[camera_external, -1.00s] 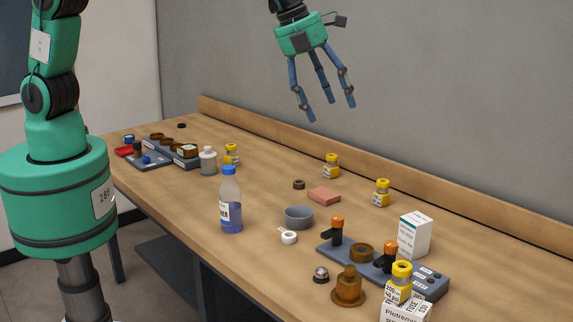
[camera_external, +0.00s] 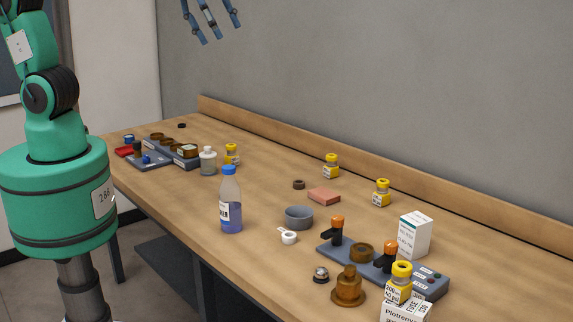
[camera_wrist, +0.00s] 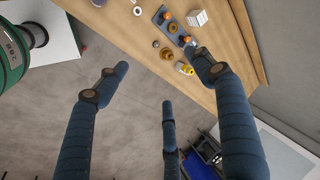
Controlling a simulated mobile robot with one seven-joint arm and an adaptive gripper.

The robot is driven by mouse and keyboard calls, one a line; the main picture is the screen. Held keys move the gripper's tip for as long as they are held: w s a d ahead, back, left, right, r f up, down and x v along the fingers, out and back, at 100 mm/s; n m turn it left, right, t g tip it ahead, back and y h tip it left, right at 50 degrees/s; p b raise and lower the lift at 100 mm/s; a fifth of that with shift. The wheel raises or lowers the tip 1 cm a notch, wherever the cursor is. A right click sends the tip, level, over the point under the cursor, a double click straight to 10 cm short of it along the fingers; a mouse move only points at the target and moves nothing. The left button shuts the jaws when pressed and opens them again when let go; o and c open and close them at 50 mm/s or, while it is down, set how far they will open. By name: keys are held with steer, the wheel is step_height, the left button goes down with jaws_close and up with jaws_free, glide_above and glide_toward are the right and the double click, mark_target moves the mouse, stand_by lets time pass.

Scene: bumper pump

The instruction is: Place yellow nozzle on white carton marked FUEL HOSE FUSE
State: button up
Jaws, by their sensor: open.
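Several small yellow-topped pieces with white labels stand on the bench. One (camera_external: 331,167) is near the back ledge, another (camera_external: 381,193) is to its right, and one (camera_external: 232,154) is far left. A fourth (camera_external: 400,282) is at the front right, on or just behind a white carton (camera_external: 405,312) cut by the frame edge. I cannot tell which is the nozzle. A second white carton (camera_external: 414,235) stands upright behind the grey rack; its print is too small to read. My gripper (camera_external: 219,34) is open and empty, high above the bench; its spread fingers fill the wrist view (camera_wrist: 160,76).
A grey rack (camera_external: 328,248) holds orange-topped black parts and a brown ring. Nearby are a brown flanged part (camera_external: 348,290), a grey bowl (camera_external: 299,218), a blue-capped bottle (camera_external: 230,205) and a red block (camera_external: 324,196). A wooden ledge (camera_external: 450,217) runs along the back.

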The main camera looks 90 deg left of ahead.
steer(key=s+a+f+n, duration=0.1)
steer(key=s+n, duration=0.4)
steer(key=s, duration=0.4)
steer(key=s+a+n, duration=0.2)
steer(key=s+n, duration=0.3)
steer(key=s, duration=0.5)
steer(key=shift+s+f+t, duration=0.2)
steer(key=shift+f+t, duration=0.1)
steer(key=shift+f, duration=0.1)
steer(key=shift+a+f, duration=0.1)
step_height(320, 180, down, 16)
steer(key=b, duration=1.6)
